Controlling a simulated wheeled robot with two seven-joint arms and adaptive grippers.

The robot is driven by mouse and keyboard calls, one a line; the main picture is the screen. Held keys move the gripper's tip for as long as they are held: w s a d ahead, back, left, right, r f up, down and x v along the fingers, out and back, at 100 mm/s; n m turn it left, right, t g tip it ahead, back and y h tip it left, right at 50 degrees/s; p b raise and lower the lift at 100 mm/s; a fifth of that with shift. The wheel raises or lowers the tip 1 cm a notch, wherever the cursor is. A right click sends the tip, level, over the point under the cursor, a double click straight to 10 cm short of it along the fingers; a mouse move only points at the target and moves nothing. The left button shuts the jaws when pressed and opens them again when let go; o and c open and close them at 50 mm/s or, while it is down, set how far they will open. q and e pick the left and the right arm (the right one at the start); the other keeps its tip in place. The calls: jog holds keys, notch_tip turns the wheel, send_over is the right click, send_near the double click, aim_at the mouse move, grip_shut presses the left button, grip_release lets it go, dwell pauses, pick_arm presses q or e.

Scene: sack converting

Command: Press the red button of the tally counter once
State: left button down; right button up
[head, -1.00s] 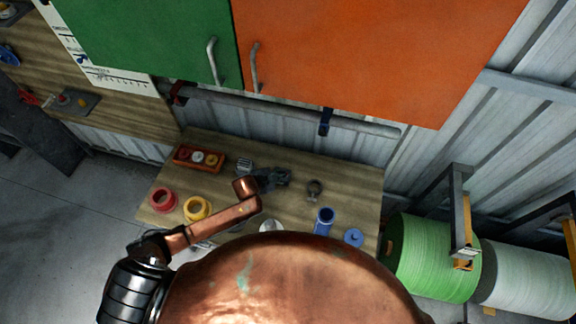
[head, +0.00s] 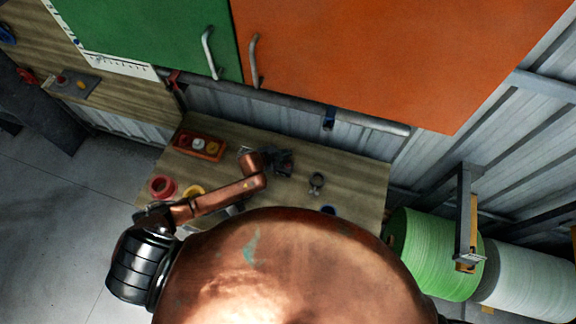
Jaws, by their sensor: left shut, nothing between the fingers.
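My left arm reaches over the wooden bench. My left gripper (head: 287,165) is dark, shut and empty, above the back middle of the bench. A small dark, ring-shaped object (head: 317,182) lies just right of it, apart from it in the picture; it may be the tally counter, but no red button can be made out. A small silvery thing (head: 244,150) shows partly behind the arm, too small to tell what it is. My right gripper is not in view.
Cabinets hang above. A green roll (head: 430,255) stands right.

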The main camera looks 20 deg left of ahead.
pick_arm(q)
jog(key=b, duration=0.6)
send_over(287, 167)
notch_tip(287, 167, down, 6)
jog(key=shift+w+f, duration=0.1)
jog(key=shift+f, duration=0.15)
jog(key=shift+f+b, duration=0.45)
jog(key=shift+f, duration=0.3)
jog(key=shift+f, duration=0.45)
jog(key=shift+f, duration=0.45)
dwell(0.7)
jog(key=shift+r, duration=0.1)
jog(key=shift+r+p, duration=0.75)
jog(key=shift+r, duration=0.05)
